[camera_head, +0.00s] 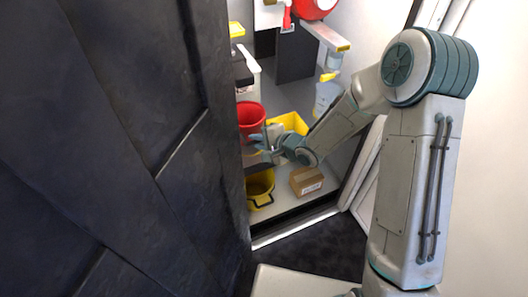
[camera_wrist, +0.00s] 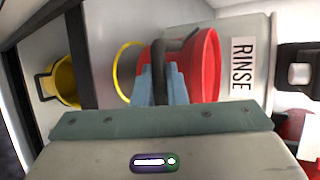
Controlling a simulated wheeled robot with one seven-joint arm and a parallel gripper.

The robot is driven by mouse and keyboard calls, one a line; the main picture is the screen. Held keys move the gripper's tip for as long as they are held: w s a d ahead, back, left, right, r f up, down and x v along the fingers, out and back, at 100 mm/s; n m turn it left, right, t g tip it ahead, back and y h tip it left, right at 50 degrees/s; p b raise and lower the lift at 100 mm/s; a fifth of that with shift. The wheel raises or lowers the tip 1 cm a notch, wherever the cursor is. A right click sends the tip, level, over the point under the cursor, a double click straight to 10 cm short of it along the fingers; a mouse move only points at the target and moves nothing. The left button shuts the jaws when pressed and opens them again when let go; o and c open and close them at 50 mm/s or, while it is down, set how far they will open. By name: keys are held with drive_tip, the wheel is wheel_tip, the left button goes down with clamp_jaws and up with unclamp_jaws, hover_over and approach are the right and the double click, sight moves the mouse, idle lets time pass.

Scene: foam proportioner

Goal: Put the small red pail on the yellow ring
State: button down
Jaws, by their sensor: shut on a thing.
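The small red pail (camera_head: 249,114) is in the cabinet opening in the head view. In the wrist view the red pail (camera_wrist: 207,65) lies just beyond my fingers, with its dark handle between them. My gripper (camera_head: 259,141) is at the front of the pail; in the wrist view my gripper (camera_wrist: 160,82) is shut on the handle. The yellow ring (camera_wrist: 119,72) shows left of the pail in the wrist view, partly hidden behind it. I cannot make out the ring in the head view, nor tell whether the pail touches its support.
A yellow bucket (camera_head: 260,187) and a cardboard box (camera_head: 306,181) stand low in the cabinet. A yellow bin (camera_head: 290,121) is behind my wrist. A dark bar (camera_wrist: 82,55) crosses beside the ring. A "RINSE" label (camera_wrist: 243,65) is right of the pail. A dark panel (camera_head: 120,150) fills the left.

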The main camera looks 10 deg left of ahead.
wheel_tip(320, 180, down, 4)
drive_tip(key=shift+r+b, duration=0.1)
drive_tip(key=shift+b, duration=0.4)
drive_tip(key=c, duration=1.5)
unclamp_jaws()
drive_tip(key=shift+o, duration=0.2)
